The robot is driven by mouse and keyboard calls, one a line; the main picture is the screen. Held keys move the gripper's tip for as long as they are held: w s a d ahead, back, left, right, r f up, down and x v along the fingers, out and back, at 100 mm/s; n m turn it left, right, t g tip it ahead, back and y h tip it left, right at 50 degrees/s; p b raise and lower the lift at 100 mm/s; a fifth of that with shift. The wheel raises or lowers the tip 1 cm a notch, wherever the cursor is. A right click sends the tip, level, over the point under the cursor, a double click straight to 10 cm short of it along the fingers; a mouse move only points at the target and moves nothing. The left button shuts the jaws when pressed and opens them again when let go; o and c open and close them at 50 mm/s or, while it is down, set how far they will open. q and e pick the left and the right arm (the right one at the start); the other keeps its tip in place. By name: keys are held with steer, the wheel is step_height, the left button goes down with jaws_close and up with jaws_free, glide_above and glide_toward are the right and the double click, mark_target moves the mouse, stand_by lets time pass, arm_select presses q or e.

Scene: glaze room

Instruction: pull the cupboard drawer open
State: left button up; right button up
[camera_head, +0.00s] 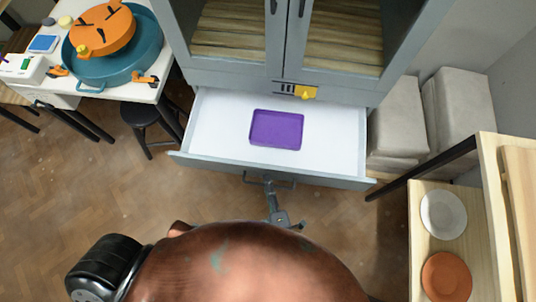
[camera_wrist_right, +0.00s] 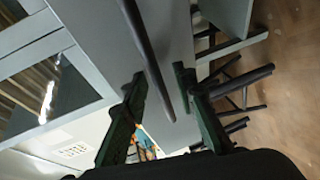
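The cupboard (camera_head: 232,72) is grey with two glazed doors. Its drawer (camera_head: 222,115) is pulled out well past the cupboard front, with its white inside showing. A dark bar handle (camera_head: 287,184) is on the drawer's front; it also shows in the wrist view (camera_wrist_right: 150,55). My right gripper (camera_head: 270,186) is at this handle, in front of the drawer. In the wrist view its two fingers (camera_wrist_right: 158,80) stand apart, with the handle bar between them and gaps beside it. Contact is not clear. My left gripper is not in view.
A purple tray (camera_head: 276,128) lies in the drawer. A table with a teal basin (camera_head: 130,50) and a black stool (camera_head: 143,115) stand at left. Grey blocks (camera_head: 400,112) and a wooden shelf with plates (camera_head: 443,214) stand at right.

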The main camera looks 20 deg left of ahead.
steer(key=v, duration=1.2)
steer(key=shift+f, duration=0.1)
